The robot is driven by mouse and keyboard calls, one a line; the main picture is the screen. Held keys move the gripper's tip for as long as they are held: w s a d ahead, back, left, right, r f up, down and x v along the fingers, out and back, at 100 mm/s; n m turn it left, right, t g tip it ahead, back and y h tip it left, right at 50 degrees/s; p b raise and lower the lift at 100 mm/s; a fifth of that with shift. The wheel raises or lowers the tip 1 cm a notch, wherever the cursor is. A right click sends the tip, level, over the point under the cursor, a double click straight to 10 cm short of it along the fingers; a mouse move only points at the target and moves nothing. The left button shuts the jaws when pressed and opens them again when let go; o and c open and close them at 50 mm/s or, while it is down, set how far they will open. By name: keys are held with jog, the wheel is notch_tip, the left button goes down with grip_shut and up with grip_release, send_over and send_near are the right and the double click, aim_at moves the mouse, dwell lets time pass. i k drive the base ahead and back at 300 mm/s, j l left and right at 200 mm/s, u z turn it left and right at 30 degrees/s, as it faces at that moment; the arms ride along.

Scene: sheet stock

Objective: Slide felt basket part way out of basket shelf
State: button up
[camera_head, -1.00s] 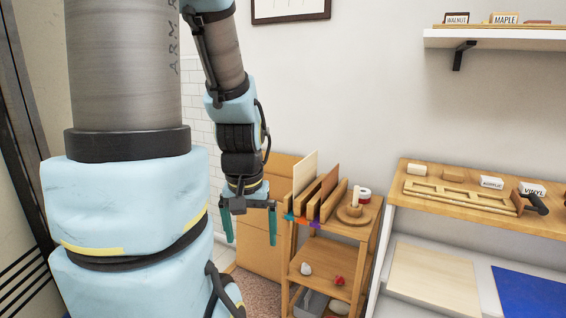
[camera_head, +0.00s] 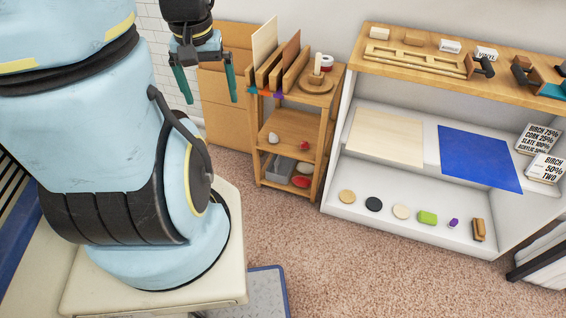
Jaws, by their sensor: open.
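A grey basket (camera_head: 279,168), which looks like the felt basket, sits low in the small wooden shelf unit (camera_head: 290,128), on its bottom level at the left. Its upper part is partly hidden by the shelf above. My gripper (camera_head: 211,101) hangs with its two teal fingers pointing down, apart and empty. It is left of the shelf unit and well above the basket, in front of the tan cabinet in the picture.
The shelf unit's top holds upright sheets (camera_head: 264,45) and a round wooden stand (camera_head: 316,83). A pale knob (camera_head: 273,138) and a red item (camera_head: 304,146) lie on its middle level. A white rack (camera_head: 400,205) stands close at right.

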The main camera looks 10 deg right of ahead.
aim_at(281, 169)
jog(key=l+u, duration=0.1)
jog(key=u, duration=1.2)
jog(key=k+l+u, duration=0.25)
jog(key=k+l, duration=0.2)
jog(key=l, duration=0.15)
